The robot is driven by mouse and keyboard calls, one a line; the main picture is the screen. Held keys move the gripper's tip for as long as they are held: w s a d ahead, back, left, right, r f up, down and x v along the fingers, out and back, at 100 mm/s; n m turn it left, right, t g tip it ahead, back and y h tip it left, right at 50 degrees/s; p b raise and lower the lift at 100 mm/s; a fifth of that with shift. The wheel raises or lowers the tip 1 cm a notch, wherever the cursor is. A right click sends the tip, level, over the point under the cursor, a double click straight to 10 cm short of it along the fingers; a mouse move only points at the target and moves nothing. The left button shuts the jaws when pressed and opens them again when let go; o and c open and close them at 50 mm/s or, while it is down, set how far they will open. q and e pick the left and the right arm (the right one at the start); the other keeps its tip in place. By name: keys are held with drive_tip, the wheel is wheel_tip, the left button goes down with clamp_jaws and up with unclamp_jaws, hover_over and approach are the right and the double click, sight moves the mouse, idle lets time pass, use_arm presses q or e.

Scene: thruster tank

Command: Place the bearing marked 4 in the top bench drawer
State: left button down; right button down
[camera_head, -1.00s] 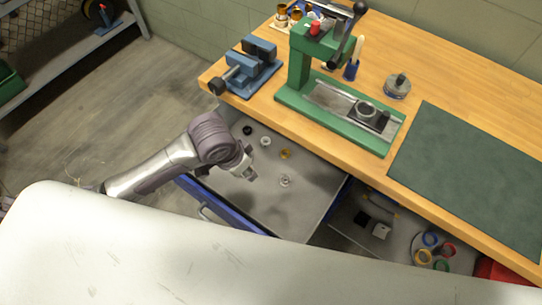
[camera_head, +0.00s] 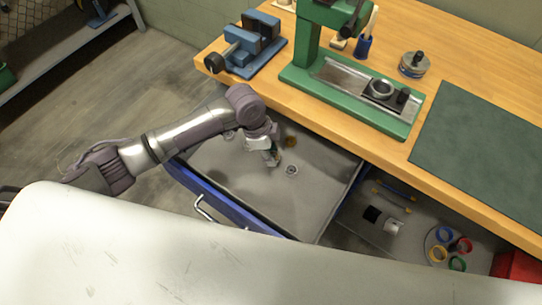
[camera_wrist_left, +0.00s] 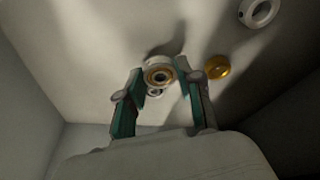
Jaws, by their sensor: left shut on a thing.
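The top bench drawer (camera_head: 228,181) is pulled open under the wooden bench. My left gripper (camera_head: 273,162) is inside or just over it, pointing down, between a brass ring (camera_head: 290,141) and a metal ring (camera_head: 291,169). In the left wrist view my gripper (camera_wrist_left: 161,88) is shut on a round bearing (camera_wrist_left: 158,76) with a brass-coloured face, held between the fingertips. No number can be read on it. A small pale ring (camera_wrist_left: 155,92) shows just below it. My right gripper is not in view.
A brass piece (camera_wrist_left: 217,67) and a white ring (camera_wrist_left: 258,12) lie near the gripper. A lower tray with coloured rings (camera_head: 442,234) is at right. The bench (camera_head: 390,150) with a green press (camera_head: 304,48) and blue vise (camera_head: 252,45) overhangs the drawer.

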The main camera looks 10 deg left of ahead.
use_arm(q)
wheel_tip(320, 180, down, 2)
drive_tip(key=shift+f, duration=0.45)
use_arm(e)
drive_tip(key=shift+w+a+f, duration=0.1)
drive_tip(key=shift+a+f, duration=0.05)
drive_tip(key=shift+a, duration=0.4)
use_arm(q)
drive_tip(key=c, duration=0.7)
unclamp_jaws()
drive_tip(key=shift+c, duration=0.2)
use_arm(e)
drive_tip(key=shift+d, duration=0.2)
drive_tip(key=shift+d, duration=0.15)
use_arm(q)
drive_tip(key=shift+a+r, duration=0.1)
drive_tip(key=shift+r, duration=0.3)
drive_tip(key=v, duration=1.1)
drive_tip(key=shift+r+p, duration=0.25)
drive_tip(key=shift+p, duration=0.15)
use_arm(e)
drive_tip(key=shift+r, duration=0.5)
